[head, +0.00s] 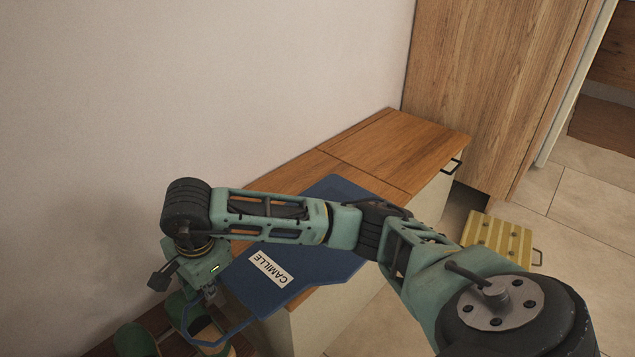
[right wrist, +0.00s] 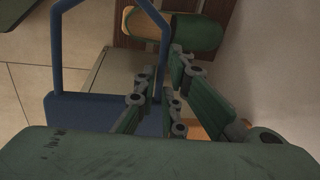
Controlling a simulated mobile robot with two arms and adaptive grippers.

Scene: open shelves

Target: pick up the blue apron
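The blue apron (head: 310,270) lies on top of a low wooden cabinet, with a white label reading CAMILLE. Its strap loop (head: 215,338) hangs past the cabinet's near left end. In the right wrist view the apron (right wrist: 75,115) and its loop are at the left. My right gripper (head: 210,294) reaches over the apron to its strap end. In the wrist view its fingers (right wrist: 160,68) are apart, with one side of the loop showing between them. Whether they touch it I cannot tell. My right arm covers part of the apron. My left gripper is not in view.
The wooden cabinet (head: 385,140) stands along the wall, with a tall wooden cupboard (head: 490,80) behind it. Green slippers (head: 135,341) lie below at the lower left. A yellow slatted box (head: 497,240) is on the tiled floor at the right.

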